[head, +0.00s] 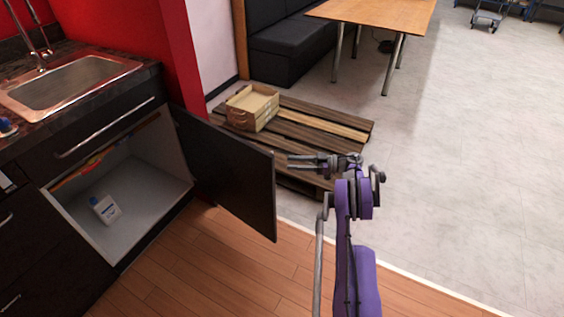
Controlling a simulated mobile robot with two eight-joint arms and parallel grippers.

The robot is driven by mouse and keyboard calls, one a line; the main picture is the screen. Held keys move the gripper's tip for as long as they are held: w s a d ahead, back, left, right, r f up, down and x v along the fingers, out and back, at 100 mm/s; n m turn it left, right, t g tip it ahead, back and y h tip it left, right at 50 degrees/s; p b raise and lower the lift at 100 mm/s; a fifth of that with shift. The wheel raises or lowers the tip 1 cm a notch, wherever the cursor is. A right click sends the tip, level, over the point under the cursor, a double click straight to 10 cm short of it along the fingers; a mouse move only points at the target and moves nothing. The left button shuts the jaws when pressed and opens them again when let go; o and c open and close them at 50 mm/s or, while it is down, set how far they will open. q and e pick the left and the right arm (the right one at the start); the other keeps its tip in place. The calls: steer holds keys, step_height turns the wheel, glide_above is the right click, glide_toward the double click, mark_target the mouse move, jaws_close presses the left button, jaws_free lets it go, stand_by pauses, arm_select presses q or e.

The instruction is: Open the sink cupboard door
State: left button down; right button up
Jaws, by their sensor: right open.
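The sink cupboard (150,185) stands at the left, below the sink. Its dark door (232,172) is swung wide open to the right, showing the pale inside. A white bottle with a blue cap (105,208) is inside the cupboard. My right gripper (290,162) is just right of the door's outer edge, with its fingers pointing left toward it. The fingers are apart and nothing shows between them. I cannot tell whether they touch the door. My left gripper is not in view.
A metal sink (70,80) is set in the dark counter. A table (385,14) and a dark bench (290,45) stand farther back.

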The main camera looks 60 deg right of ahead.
steer(key=v, duration=0.2)
steer(key=shift+s+d, duration=0.15)
steer(key=shift+s, duration=0.2)
stand_by(0.4)
